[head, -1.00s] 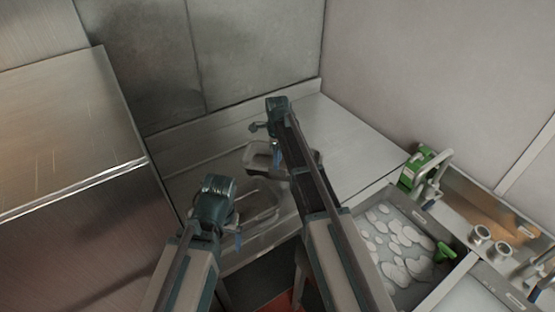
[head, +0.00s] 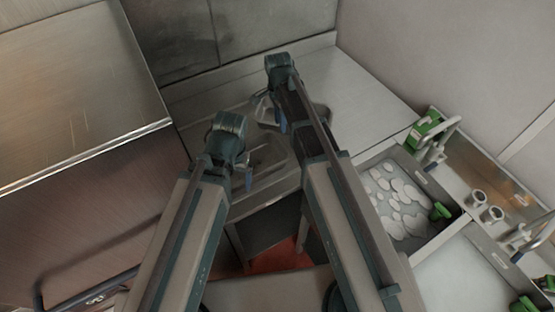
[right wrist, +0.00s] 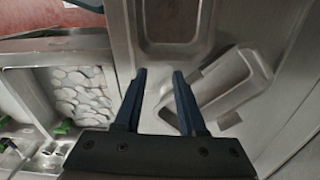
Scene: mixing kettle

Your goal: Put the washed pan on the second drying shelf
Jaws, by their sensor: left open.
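A rectangular steel pan (head: 315,112) lies on the steel counter, partly hidden by my right arm. It also shows in the right wrist view (right wrist: 238,82), turned at an angle, right of the fingers. A second rectangular steel shape (head: 270,160) sits nearer, and at the top of the right wrist view (right wrist: 172,45); I cannot tell whether it is a pan or a basin. My right gripper (right wrist: 160,75) is open and empty, its fingers beside the angled pan. My left gripper (head: 246,178) is beside the nearer steel shape. I cannot identify a drying shelf.
A sink with white foam (head: 400,200) and a green-handled item (head: 441,211) lies at the right. A steel cabinet (head: 70,90) fills the left. The counter's back right (head: 365,95) is clear.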

